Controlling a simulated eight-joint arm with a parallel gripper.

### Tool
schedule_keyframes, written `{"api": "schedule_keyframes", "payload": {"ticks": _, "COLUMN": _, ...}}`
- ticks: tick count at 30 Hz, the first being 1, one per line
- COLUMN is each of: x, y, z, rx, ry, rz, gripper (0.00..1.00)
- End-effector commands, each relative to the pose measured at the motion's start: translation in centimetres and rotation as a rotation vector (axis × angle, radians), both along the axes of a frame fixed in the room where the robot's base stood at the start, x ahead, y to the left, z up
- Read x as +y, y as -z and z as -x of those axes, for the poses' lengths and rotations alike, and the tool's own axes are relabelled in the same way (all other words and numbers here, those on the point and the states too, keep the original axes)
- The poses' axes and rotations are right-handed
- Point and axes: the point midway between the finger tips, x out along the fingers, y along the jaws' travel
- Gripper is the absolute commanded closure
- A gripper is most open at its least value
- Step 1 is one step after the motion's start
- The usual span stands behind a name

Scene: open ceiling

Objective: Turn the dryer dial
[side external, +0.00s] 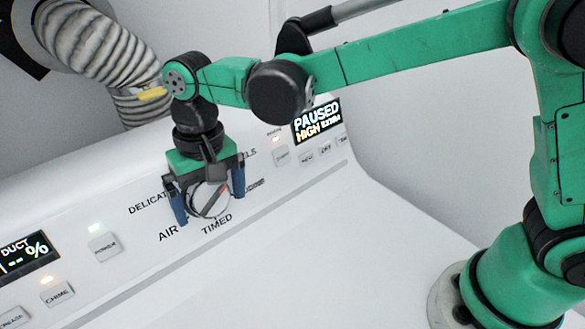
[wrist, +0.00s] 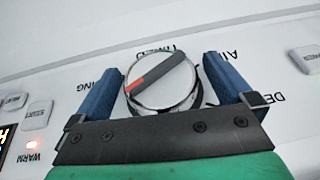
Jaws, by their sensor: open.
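The dryer dial (side external: 209,202) is a round white and silver knob with a red-orange pointer on its face. In the side view it sits on the white control panel, above the word TIMED, and the pointer tilts up to the right. The dial also shows in the wrist view (wrist: 168,90), its pointer running from lower left to upper right. My gripper (side external: 211,207) is open, its two blue fingers on either side of the dial. In the wrist view my gripper (wrist: 162,80) shows small gaps beside the dial; contact cannot be told. The dial's far edge is partly hidden.
A display reading PAUSED (side external: 317,121) sits on the panel to the right, with small buttons below it. A second display (side external: 25,255) and buttons lie at lower left. A ribbed hose (side external: 95,50) hangs behind. The dryer's white top (side external: 330,250) is clear.

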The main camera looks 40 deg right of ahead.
Motion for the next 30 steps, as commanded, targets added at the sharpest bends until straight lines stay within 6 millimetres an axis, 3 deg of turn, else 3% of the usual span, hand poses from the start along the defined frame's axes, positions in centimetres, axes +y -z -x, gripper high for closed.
{"api": "schedule_keyframes", "payload": {"ticks": 7, "x": 0.01, "y": 0.14, "z": 0.01, "rx": 0.0, "ry": 0.0, "rz": 0.0, "gripper": 0.0}}
{"api": "schedule_keyframes", "payload": {"ticks": 8, "x": 0.01, "y": 0.14, "z": 0.01, "rx": 0.0, "ry": 0.0, "rz": 0.0, "gripper": 0.06}}
{"api": "schedule_keyframes", "payload": {"ticks": 15, "x": 0.0, "y": 0.12, "z": 0.0, "rx": -0.001, "ry": 0.0, "rz": 0.0, "gripper": 0.74}}
{"api": "schedule_keyframes", "payload": {"ticks": 30, "x": -0.13, "y": 0.09, "z": 0.0, "rx": 0.0, "ry": 0.05, "rz": -0.13, "gripper": 0.75}}
